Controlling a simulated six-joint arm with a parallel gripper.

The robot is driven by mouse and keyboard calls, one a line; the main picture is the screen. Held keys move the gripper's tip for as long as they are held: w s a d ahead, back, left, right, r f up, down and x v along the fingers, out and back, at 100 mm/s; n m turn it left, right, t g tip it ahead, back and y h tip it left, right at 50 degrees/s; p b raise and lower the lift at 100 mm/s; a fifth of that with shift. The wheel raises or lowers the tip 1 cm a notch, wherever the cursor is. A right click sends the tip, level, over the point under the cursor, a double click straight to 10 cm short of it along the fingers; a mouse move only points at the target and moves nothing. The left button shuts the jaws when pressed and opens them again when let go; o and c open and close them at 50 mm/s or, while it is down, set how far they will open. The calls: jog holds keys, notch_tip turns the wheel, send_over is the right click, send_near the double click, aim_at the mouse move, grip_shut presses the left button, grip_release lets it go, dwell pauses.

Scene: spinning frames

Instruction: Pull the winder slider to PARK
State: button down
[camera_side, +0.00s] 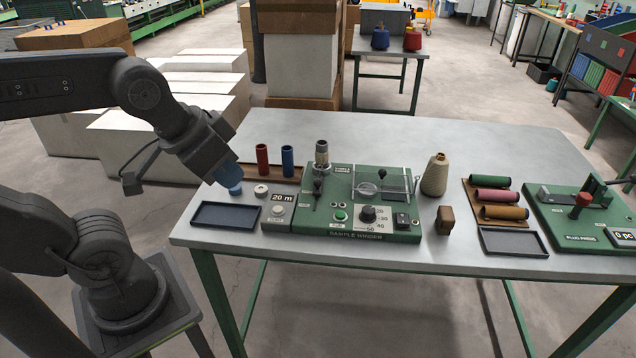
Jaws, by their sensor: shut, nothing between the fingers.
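The green sample winder (375,236) stands on the grey table, left of centre. A dark knob on a short stem (317,186) stands in the left part of its panel and looks like the slider; its slot labels are too small to read. My gripper (233,189) is shut and empty, pointing down over the table's left side. It is left of the winder and apart from the slider knob, above the area behind the dark blue tray. Its fingertips are small and partly hidden by the gripper body.
Red (262,160) and blue (287,160) tubes stand behind. A clear guard (383,182), a thread cone (435,175) and a brown block (445,220) are further right.

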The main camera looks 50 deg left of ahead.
jog(key=c, duration=1.8)
grip_release()
jog(key=shift+o, duration=0.7)
jog(key=shift+w+r, duration=0.15)
jog(key=o, duration=0.7)
jog(key=w+a+g, duration=0.1)
jog(key=w, duration=0.2)
jog(key=w+r+y, duration=0.1)
jog(key=w, duration=0.3)
jog(key=w+a+g, duration=0.1)
jog(key=w, duration=0.3)
jog(key=shift+w+a+r+g, duration=0.1)
jog(key=shift+a+r+g, duration=0.1)
jog(key=shift+a+g, duration=0.15)
jog(key=g+y, duration=0.2)
jog(key=g, duration=0.1)
send_over(318, 180)
jog(key=d, duration=0.4)
notch_tip(318, 180, down, 8)
jog(key=x, duration=1.3)
jog(key=shift+w+a+f, duration=0.1)
jog(key=shift+a, duration=0.15)
jog(key=shift+c, duration=0.5)
grip_shut()
jog(key=shift+d, duration=0.1)
